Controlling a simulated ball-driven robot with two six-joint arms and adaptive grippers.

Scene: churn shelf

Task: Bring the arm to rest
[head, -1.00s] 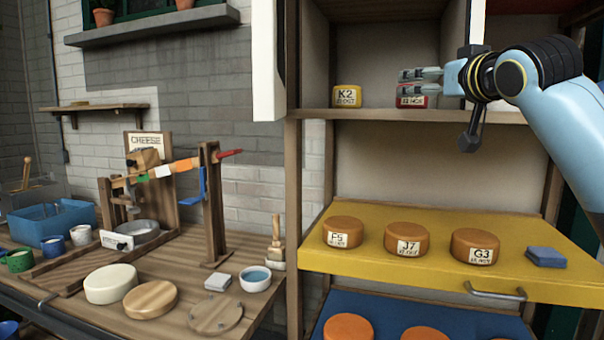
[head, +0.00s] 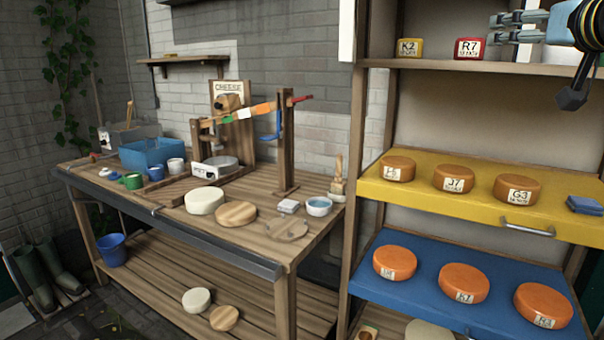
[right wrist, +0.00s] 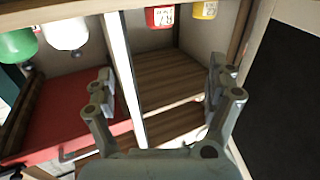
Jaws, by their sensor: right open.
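My right gripper (head: 518,28) is at the top right of the head view, in front of the upper shelf, to the right of the red R7 block (head: 469,48). The red block (right wrist: 160,16) and the yellow K2 block (right wrist: 205,9) stand at the top of that view, beyond the fingertips. The K2 block also shows in the head view (head: 409,48). My left gripper is not in view.
The shelf unit holds several orange cheeses on a yellow board (head: 450,200) and a blue board (head: 400,295). A wooden bench (head: 165,212) with a press, cups and cheeses stands left. A white upright panel (right wrist: 124,80) runs between my fingers' lines in the wrist view.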

